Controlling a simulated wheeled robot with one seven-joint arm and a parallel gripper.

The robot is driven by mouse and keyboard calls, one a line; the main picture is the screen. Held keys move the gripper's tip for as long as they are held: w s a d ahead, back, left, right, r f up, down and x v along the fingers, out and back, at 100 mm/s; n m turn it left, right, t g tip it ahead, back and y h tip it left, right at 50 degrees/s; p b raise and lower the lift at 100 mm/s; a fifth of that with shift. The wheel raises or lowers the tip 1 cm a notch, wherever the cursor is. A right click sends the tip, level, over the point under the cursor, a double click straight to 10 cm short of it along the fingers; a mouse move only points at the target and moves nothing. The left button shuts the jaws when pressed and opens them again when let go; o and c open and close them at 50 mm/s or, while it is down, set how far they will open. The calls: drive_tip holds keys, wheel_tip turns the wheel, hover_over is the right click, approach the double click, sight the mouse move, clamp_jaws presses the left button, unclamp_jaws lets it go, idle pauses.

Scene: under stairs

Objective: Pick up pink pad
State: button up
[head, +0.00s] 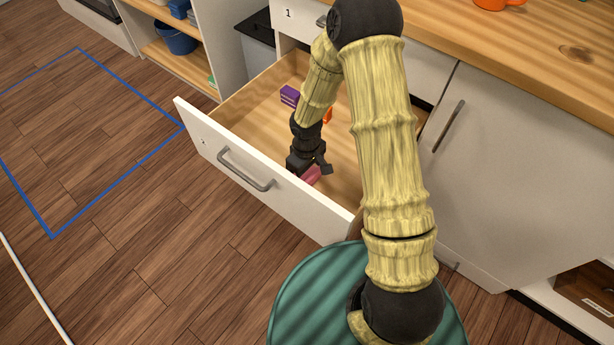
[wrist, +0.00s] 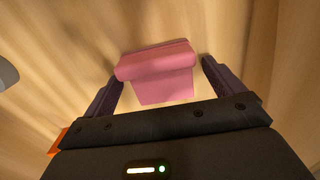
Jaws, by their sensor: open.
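The pink pad (wrist: 157,72) lies on the wooden bottom of the open drawer. In the head view only part of the pad (head: 311,174) shows, beside my gripper and near the drawer's front panel. My gripper (head: 312,168) is down inside the drawer. In the wrist view my gripper (wrist: 160,85) is open, with one dark finger to the left and one to the right of the pad. Gaps show between the pad and both fingers. The pad's near end reaches in between the fingers. Its height relative to the fingertips is hard to tell.
The drawer front (head: 265,180) with its handle stands close to my gripper. A purple block (head: 290,96) and an orange thing (head: 328,116) lie farther back in the drawer. The wooden countertop (head: 480,45) is above right. A blue bucket (head: 177,38) sits on a shelf.

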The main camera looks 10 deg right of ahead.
sight(306, 174)
drive_tip(key=shift+r, duration=0.1)
idle(0.3)
drive_tip(key=c, duration=1.1)
drive_tip(key=shift+o, duration=0.2)
wheel_tip(306, 174, up, 10)
drive_tip(key=p, duration=0.4)
